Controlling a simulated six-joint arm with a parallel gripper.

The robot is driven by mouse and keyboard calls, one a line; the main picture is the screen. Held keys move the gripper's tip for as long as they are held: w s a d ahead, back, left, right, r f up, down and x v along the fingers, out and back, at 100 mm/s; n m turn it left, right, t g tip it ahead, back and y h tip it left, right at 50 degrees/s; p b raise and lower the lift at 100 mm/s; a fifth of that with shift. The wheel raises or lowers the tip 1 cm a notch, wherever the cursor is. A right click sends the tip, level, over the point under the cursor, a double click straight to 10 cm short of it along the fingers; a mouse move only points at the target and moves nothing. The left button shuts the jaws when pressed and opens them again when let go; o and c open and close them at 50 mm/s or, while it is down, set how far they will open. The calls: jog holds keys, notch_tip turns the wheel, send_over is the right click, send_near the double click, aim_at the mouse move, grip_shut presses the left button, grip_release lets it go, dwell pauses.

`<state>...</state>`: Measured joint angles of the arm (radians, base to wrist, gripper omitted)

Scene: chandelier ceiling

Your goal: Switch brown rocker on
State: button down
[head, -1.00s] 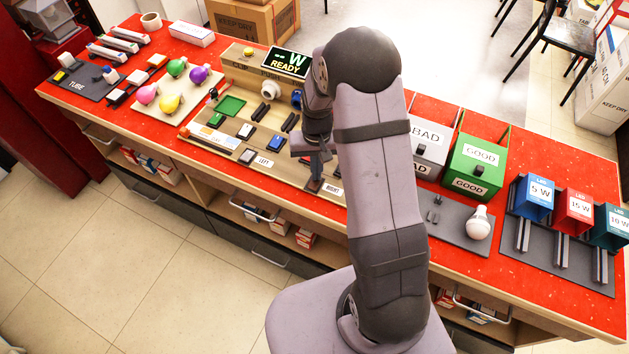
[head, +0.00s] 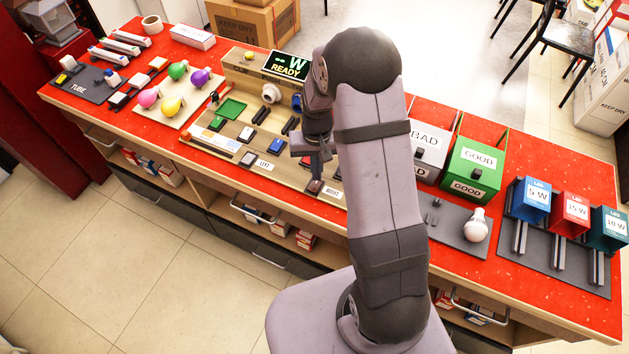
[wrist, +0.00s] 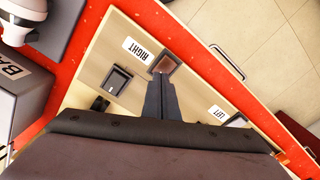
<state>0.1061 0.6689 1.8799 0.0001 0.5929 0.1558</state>
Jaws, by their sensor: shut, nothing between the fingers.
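The brown rocker (wrist: 166,64) is a small brown switch in a dark frame on the tan test board, beside the RIGHT label (wrist: 137,49). In the head view the brown rocker (head: 314,187) is at the board's front right corner. My gripper (wrist: 162,80) is shut and empty. Its fingertips are at the rocker's near edge in the wrist view and overlap its frame. In the head view my gripper (head: 316,174) points down just above the rocker. I cannot tell whether the tips touch it, nor which way it is tilted.
A black rocker (wrist: 117,80) sits close beside the brown one. A LEFT label (wrist: 217,112) lies farther along the board. The display (head: 288,65) reads "-- W READY". The green GOOD box (head: 476,160) and a white bulb (head: 476,226) are to the right of my arm.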

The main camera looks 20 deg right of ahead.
aim_at(316, 183)
notch_tip(316, 183, up, 5)
jog(key=p, duration=0.3)
jog(key=shift+p, duration=0.3)
jog(key=shift+s, duration=0.1)
jog(key=s+a+f+n+g, duration=0.1)
jog(key=s+f+g, duration=0.15)
jog(key=s, duration=0.75)
jog(key=s+a+r+n, duration=0.1)
jog(key=s+a+r, duration=0.1)
jog(key=s+r, duration=0.75)
jog(key=shift+w+a+r+n+t, duration=0.2)
jog(key=shift+r+t, duration=0.2)
jog(key=shift+r, duration=0.2)
jog(key=shift+w+a+r+n+t, duration=0.15)
jog(key=shift+a+r+t, duration=0.1)
jog(key=shift+r+t, duration=0.25)
jog(key=shift+w+a+r+n+t, duration=0.1)
jog(key=shift+a+r+n+t, duration=0.2)
jog(key=shift+r, duration=0.35)
